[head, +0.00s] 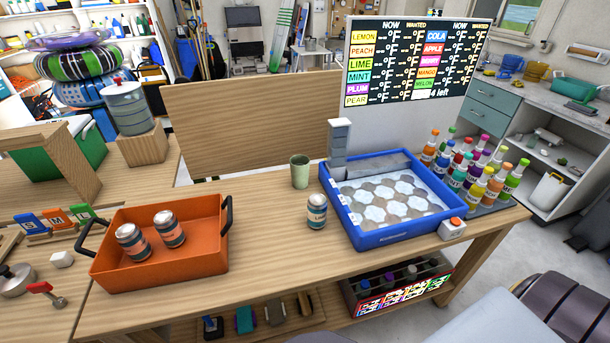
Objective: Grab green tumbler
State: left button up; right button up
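The green tumbler (299,171) stands upright on the wooden table (270,252), towards its back edge. It is pale green, with its open mouth facing up. It stands just left of the blue tray and apart from it. Nothing hides it and nothing touches its sides. Neither of my grippers shows in the head view.
A can (316,211) stands in front of the tumbler, slightly right. The blue tray (400,233) with several round wells is right, beside several colourful bottles (476,190). An orange tray (165,269) holding two cans is left. A wooden panel (240,120) rises behind.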

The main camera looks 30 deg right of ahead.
aim_at(299, 164)
jog(key=i+l+z, duration=0.1)
jog(key=l+z, duration=0.2)
jog(key=l, duration=0.15)
jog(key=i+l+z, duration=0.15)
jog(key=l+z, duration=0.2)
jog(key=i+l+z, duration=0.3)
jog(key=l, duration=0.2)
jog(key=i+l+z, duration=0.1)
jog(key=l+z, duration=0.25)
